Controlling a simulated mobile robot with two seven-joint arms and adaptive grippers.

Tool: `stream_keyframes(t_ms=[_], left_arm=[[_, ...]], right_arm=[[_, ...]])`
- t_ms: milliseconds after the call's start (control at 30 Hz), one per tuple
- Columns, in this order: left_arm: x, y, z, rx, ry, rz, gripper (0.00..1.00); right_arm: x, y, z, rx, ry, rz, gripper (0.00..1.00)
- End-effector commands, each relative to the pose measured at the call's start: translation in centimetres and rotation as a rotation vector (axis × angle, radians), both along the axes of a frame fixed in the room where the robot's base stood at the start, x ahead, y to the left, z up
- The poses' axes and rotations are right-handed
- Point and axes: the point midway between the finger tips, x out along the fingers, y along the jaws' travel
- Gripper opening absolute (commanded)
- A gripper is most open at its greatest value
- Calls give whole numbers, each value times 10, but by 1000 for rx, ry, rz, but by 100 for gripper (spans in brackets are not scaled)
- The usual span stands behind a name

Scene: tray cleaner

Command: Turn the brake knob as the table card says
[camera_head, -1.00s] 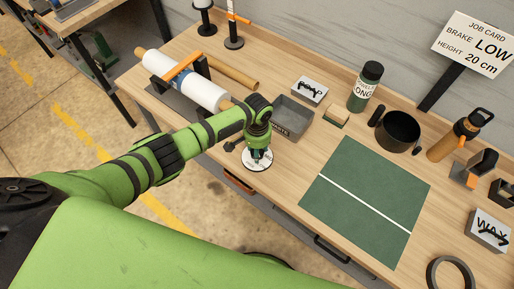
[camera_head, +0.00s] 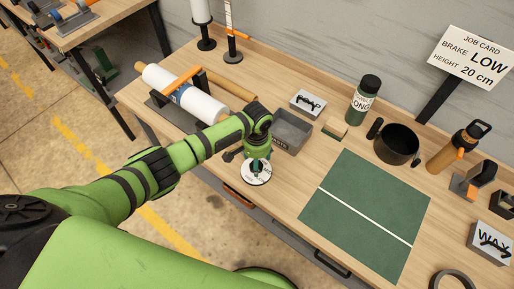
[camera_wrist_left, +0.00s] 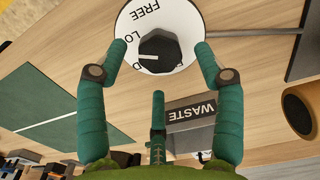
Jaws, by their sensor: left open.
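The job card (camera_head: 470,57) at the back right reads "BRAKE LOW" and "HEIGHT 20 cm". The brake knob (camera_wrist_left: 160,50) is a dark faceted knob with a pale pointer mark, on a round white dial (camera_wrist_left: 190,14) lettered "FREE" and "LO"; other lettering is hidden or cut off. The mark faces left, near the "LO" letters. My left gripper (camera_head: 257,164) is over the dial at the table's front edge. In the left wrist view its green fingers (camera_wrist_left: 160,49) are open, one on each side of the knob, with gaps visible. In the head view the gripper hides the knob.
A grey waste tray (camera_head: 292,131) stands just behind the dial. A white roll on a holder (camera_head: 185,95) lies to the left, under an orange bar. A green mat (camera_head: 365,200) lies to the right. A black pot (camera_head: 397,143) and bottles stand farther back.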

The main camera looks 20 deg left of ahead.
Motion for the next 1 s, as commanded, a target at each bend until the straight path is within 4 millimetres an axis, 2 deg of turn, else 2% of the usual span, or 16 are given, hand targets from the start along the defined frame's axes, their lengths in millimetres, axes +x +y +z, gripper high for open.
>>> stream_keyframes(t_ms=[200,433,600,1000], left_arm=[[2,0,49,-2,-6,-2,68],[2,0,88,-1,-5,-1,68],[1,0,99,-1,-2,0,68],[1,0,100,-1,-2,0,68]], right_arm=[[0,1,0,1,0,-1,0],[0,2,0,2,0,-2,0],[0,2,0,2,0,-2,0],[0,2,0,2,0,-2,0]])
